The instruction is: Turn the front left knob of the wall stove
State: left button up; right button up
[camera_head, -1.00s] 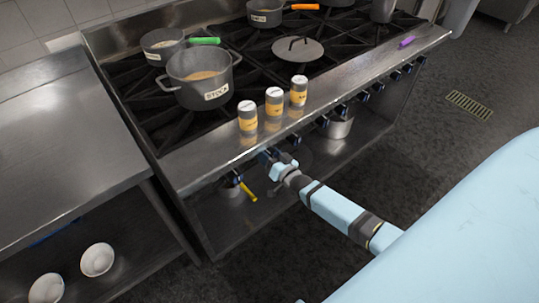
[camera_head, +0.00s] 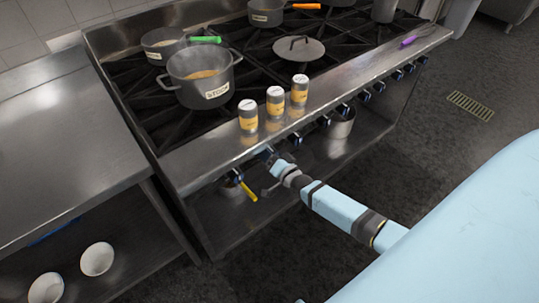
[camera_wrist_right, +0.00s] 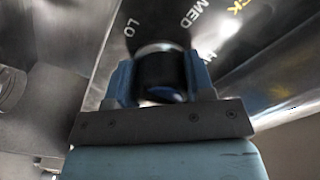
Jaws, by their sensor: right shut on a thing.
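The wall stove (camera_head: 190,163) has a row of dark blue knobs along its front edge. My right gripper (camera_head: 271,156) reaches the front panel from the lower right and is shut on one of these knobs. Another knob (camera_head: 233,177) is to the left of my gripper, nearer the stove's left corner. Fingers hide part of the held knob in the head view. My left gripper is not in view.
Three yellow-labelled shakers (camera_head: 274,102) stand on the front ledge above my gripper. A stock pot (camera_head: 200,78) and a lid (camera_head: 299,47) are on the burners. Pans with a yellow handle (camera_head: 248,191) lie on the shelf below. A steel counter (camera_head: 60,150) adjoins at left.

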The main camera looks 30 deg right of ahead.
jog(key=o, duration=0.9)
jog(key=s, duration=0.9)
jog(key=s+d, duration=0.1)
jog(key=s, duration=0.3)
jog(key=shift+s, duration=0.4)
jog(key=s+a+r+n+g+p, duration=0.2)
jog(key=s+a+r+n+p, duration=0.1)
jog(key=s+a, duration=0.1)
jog(key=s+a+r+n+g+y+p, duration=0.1)
jog(key=s+a+r+n+g+p, duration=0.1)
jog(key=a, duration=0.5)
jog(key=s+a+r+n+g+y+p, duration=0.1)
jog(key=s+a+r+n+g+p, duration=0.2)
jog(key=s+a+n, duration=0.3)
jog(key=shift+s+a+r+p, duration=0.25)
jog(key=shift+s+r+p, duration=0.35)
jog(key=shift+s+p, duration=0.2)
